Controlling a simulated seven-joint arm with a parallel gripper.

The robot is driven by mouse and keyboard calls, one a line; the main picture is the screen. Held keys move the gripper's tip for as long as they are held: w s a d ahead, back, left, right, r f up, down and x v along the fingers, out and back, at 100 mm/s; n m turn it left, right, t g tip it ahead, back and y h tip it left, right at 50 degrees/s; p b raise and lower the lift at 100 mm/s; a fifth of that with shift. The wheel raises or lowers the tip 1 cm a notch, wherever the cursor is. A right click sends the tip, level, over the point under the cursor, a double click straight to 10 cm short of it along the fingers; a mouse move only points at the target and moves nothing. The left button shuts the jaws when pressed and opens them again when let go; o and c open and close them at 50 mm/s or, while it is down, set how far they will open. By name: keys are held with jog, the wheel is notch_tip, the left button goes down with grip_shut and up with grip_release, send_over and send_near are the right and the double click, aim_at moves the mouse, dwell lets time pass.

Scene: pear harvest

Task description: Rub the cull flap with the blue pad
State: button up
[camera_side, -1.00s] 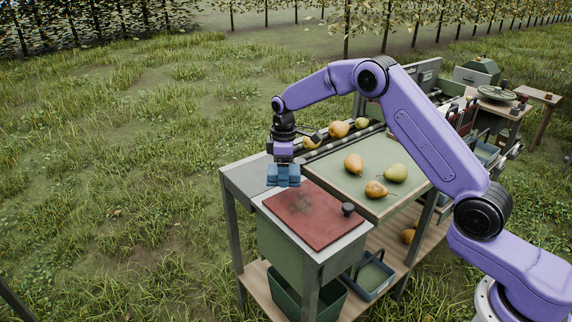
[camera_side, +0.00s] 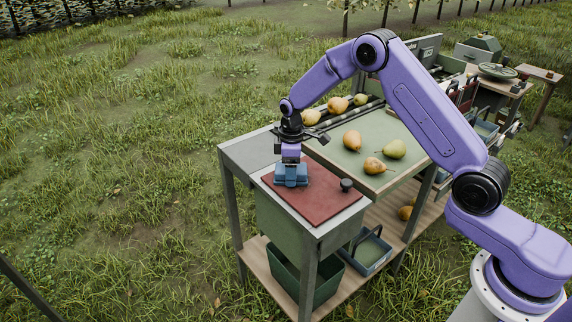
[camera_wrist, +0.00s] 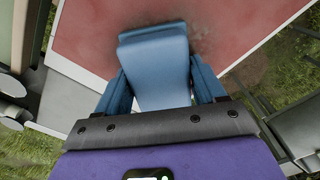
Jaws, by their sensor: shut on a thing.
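The cull flap (camera_side: 318,199) is a flat red panel with a dark knob (camera_side: 346,185) at its right corner, set in the top of a grey-green box. My gripper (camera_side: 291,166) is shut on the blue pad (camera_side: 291,179), low over the flap's far left part. The pad appears to rest on the flap, though its underside is hidden. In the wrist view the pad (camera_wrist: 160,68) sits between my blue fingers, with the red flap (camera_wrist: 85,35) beyond it. A dark smudge (camera_wrist: 207,35) shows on the flap beside the pad, partly hidden by it.
A green sorting tray (camera_side: 362,150) with several pears stands behind the flap. Rollers with more pears lie at the back. A bare grey top (camera_side: 250,152) is left of the flap. A green bin (camera_side: 300,275) and a blue-grey basket (camera_side: 368,253) sit on the lower shelf.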

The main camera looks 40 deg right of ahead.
aim_at(315, 188)
jog(key=shift+s, duration=3.7)
jog(key=shift+w+d, duration=0.1)
jog(key=shift+w, duration=5.7)
jog(key=shift+s+d, duration=0.1)
jog(key=shift+d, duration=1.1)
jog(key=shift+s+d, duration=0.15)
jog(key=shift+s, duration=5.45)
jog(key=shift+w, duration=5.05)
jog(key=shift+w+r, duration=0.1)
jog(key=shift+w, duration=0.55)
notch_tip(315, 188, up, 8)
